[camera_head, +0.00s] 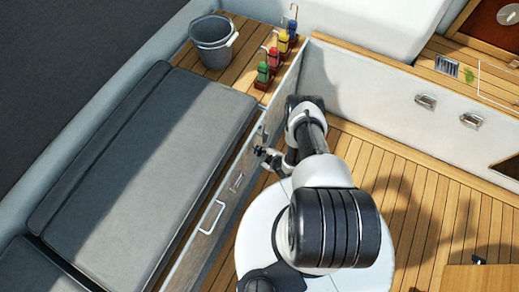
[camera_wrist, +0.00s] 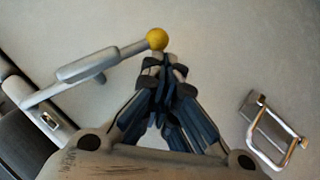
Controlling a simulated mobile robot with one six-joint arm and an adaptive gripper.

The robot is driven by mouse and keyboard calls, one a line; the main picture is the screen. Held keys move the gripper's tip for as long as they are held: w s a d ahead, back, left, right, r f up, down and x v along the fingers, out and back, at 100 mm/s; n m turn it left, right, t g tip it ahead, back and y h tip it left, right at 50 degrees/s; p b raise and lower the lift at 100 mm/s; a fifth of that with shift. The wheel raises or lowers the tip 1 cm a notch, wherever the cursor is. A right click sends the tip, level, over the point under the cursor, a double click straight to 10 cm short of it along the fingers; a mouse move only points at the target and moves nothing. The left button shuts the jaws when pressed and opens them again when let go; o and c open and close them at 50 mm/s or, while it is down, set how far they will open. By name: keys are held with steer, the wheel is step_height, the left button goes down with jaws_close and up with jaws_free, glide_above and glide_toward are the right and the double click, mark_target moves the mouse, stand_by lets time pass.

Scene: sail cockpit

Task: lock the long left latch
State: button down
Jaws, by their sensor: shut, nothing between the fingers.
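A long grey latch lever (camera_wrist: 90,65) with a yellow ball (camera_wrist: 157,39) at its end lies against a pale panel in the wrist view. It slants up to the right, with its other end at the panel's left edge. My gripper (camera_wrist: 163,70) is shut and empty, its tips just below the yellow ball. I cannot tell whether they touch it. In the head view my gripper (camera_head: 262,152) is beside the locker front under the bench, and the lever cannot be made out clearly there.
A metal loop handle (camera_wrist: 275,132) is on the panel at right in the wrist view. The locker front has a white handle (camera_head: 211,217). A grey bucket (camera_head: 213,42) and several coloured winch-like items (camera_head: 273,60) stand behind the grey cushion (camera_head: 150,150). Wooden floor (camera_head: 420,190) is clear at right.

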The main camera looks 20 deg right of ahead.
steer(key=shift+w+d+f, duration=0.3)
steer(key=shift+d+f, duration=0.15)
steer(key=shift+f, duration=0.25)
steer(key=shift+a+f, duration=0.1)
stand_by(0.5)
